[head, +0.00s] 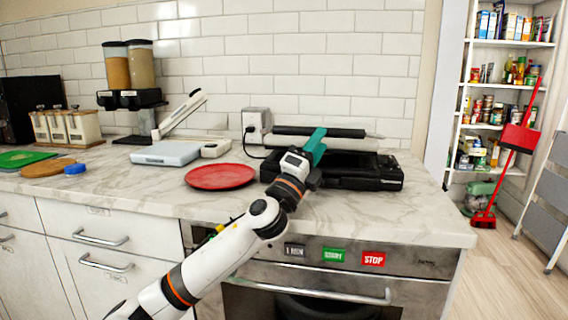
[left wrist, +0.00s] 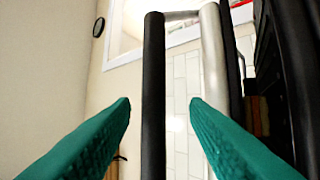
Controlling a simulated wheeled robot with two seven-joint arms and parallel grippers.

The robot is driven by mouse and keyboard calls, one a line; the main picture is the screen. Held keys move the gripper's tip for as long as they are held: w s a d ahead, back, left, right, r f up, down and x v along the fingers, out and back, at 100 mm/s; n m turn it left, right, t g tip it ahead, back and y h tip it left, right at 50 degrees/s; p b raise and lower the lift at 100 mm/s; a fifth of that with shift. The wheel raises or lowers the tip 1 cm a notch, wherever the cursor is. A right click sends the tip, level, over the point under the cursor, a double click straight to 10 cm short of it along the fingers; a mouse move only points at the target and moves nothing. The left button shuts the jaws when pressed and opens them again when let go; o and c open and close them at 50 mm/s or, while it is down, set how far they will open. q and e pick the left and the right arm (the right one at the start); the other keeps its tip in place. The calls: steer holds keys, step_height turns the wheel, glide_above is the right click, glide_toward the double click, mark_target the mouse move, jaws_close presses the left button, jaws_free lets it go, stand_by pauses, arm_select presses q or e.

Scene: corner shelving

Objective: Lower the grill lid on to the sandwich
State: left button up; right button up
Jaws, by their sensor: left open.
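The grill (head: 370,172) stands on the counter, a black base with its lid (head: 350,144) raised at the back. A dark handle bar (head: 345,132) runs along the lid's top edge. My left gripper (head: 316,142), with teal fingers, is in front of the raised lid. In the left wrist view its fingers (left wrist: 161,108) are open, one either side of the dark handle bar (left wrist: 153,60), with gaps on both sides. I cannot make out the sandwich; my arm and the grill's front edge block much of the base. My right gripper is not in view.
A red plate (head: 220,177) lies left of the grill. A white box-like device (head: 257,124) with a cord stands behind it, near the tiled wall. START (head: 334,254) and STOP (head: 373,259) labels sit on the oven front below. The counter right of the grill is clear.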

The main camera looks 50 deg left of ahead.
arm_select(q)
steer(key=s+d+p, duration=0.2)
steer(key=s+d, duration=0.1)
steer(key=s, duration=1)
steer(key=shift+f, duration=0.45)
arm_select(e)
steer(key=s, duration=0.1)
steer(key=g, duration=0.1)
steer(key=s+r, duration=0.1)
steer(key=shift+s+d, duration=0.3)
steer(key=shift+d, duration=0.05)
arm_select(q)
steer(key=shift+s+f, duration=0.1)
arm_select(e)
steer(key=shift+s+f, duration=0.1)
